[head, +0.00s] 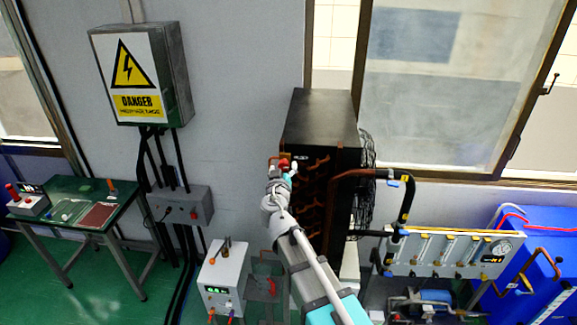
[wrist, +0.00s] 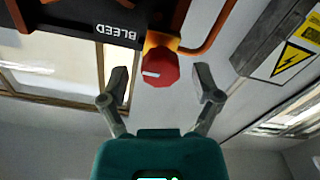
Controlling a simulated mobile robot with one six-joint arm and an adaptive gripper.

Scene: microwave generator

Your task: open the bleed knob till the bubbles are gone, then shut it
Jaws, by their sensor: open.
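The bleed knob (wrist: 161,67) is red with a white mark on its face. It sits on an orange fitting beside a black bar lettered BLEED (wrist: 115,31), which appears upside down in the wrist view. In the head view the knob (head: 284,163) shows at the upper front of the tall black cabinet (head: 322,115). My gripper (wrist: 162,80) is open and empty, with one finger on each side of the knob and visible gaps on both sides. In the head view my gripper is small and its fingers are hard to make out. I can make out no bubbles.
Copper pipes run down the cabinet front. A gauge panel (head: 450,254) with several clear tubes stands right, before a blue tank (head: 535,265). A DANGER box (head: 150,75) hangs on the wall above a grey control box (head: 182,208). A green table (head: 65,235) stands left.

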